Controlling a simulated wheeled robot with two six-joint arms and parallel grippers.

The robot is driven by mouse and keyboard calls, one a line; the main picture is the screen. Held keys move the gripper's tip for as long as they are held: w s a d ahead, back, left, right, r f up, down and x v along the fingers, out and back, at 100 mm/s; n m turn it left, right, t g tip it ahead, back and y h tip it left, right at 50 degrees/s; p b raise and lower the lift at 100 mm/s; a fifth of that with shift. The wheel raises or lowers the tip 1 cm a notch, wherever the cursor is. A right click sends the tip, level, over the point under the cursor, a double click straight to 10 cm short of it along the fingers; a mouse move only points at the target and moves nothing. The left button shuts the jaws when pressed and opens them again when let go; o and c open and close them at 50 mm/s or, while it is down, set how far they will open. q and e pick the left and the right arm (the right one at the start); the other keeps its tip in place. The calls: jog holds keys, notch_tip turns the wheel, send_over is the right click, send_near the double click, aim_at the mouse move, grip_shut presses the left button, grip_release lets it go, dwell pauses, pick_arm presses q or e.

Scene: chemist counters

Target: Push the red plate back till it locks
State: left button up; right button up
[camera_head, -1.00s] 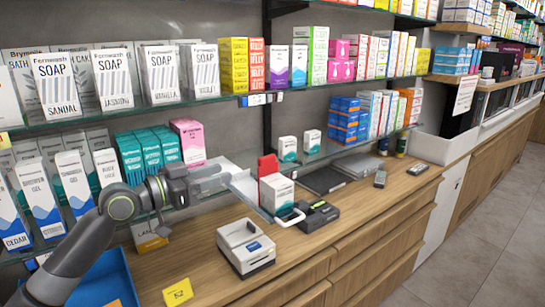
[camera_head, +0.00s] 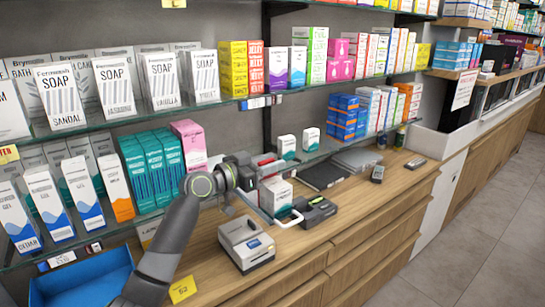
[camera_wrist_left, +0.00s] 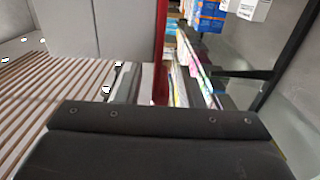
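The red plate (camera_head: 264,159) stands upright at the back of the counter. It is mostly hidden behind my left gripper in the head view. Its red edge (camera_wrist_left: 160,50) shows as an upright strip in the left wrist view. A white and green box (camera_head: 275,194) stands in front of it, partly covered by my gripper. My left gripper (camera_head: 268,170) is beside the plate and above the box. Whether it touches the plate cannot be told. Its fingers are not clear in either view. My right gripper is not in view.
A black device (camera_head: 315,211) with a white loop handle (camera_head: 289,219) is beside the box. A white printer-like device (camera_head: 246,245) stands nearer. A blue tray (camera_head: 80,280) is at lower left. Glass shelves (camera_head: 195,107) with packages overhang the counter's back.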

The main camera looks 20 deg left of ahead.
pick_arm(q)
jog(key=shift+w+d, duration=0.3)
jog(key=shift+w, duration=0.05)
grip_shut()
jog(key=shift+f, duration=0.1)
